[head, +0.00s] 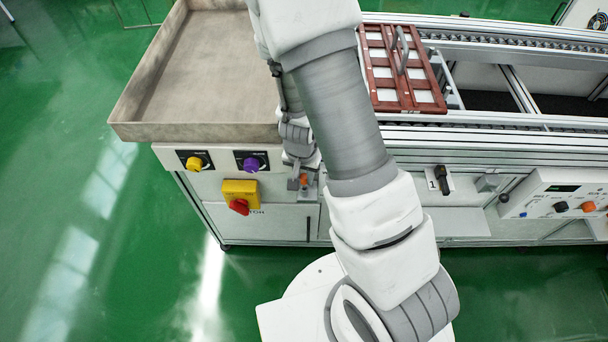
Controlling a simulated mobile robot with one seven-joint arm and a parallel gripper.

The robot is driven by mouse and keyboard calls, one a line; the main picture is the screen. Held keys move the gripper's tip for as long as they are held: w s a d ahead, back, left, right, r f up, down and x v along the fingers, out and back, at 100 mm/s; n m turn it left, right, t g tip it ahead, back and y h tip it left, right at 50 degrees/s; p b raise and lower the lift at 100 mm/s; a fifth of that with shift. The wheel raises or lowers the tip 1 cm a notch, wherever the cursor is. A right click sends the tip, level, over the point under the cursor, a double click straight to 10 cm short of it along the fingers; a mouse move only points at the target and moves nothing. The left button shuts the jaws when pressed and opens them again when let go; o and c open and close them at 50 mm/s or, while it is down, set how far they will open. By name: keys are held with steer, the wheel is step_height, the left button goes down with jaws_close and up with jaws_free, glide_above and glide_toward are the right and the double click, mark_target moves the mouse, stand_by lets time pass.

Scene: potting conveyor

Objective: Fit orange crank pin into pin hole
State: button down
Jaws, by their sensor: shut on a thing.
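The orange crank pin (304,179) shows as a small orange patch low on the front of the conveyor cabinet, left of my big arm link. My gripper (301,183) is shut on it, pointing down in front of the cabinet's white panel. A small grey plate or bracket (308,195) is just below and right of the fingertips. The pin hole cannot be made out; the gripper and arm hide part of this area. I cannot tell whether the pin touches anything besides the fingers.
The panel left of the gripper carries a yellow knob (194,163), a purple knob (250,164) and a yellow box with a red switch (239,206). A grey tray (135,131) stands above. A brown-red rack (408,108) sits on the conveyor. Green floor at left is clear.

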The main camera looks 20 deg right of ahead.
steer(key=shift+f+b, duration=1.05)
steer(key=shift+f, duration=0.2)
steer(key=c, duration=0.6)
jaws_free()
steer(key=r+p, duration=0.3)
steer(key=r, duration=0.2)
steer(key=s+a+r+p, duration=0.1)
steer(key=r+p, duration=0.2)
steer(key=r, duration=0.3)
steer(key=s+r+p, duration=0.1)
steer(key=r+p, duration=0.2)
steer(key=r, duration=0.3)
steer(key=shift+s+a+r+p, duration=0.1)
steer(key=shift+a+r+p, duration=0.1)
steer(key=shift+p, duration=0.1)
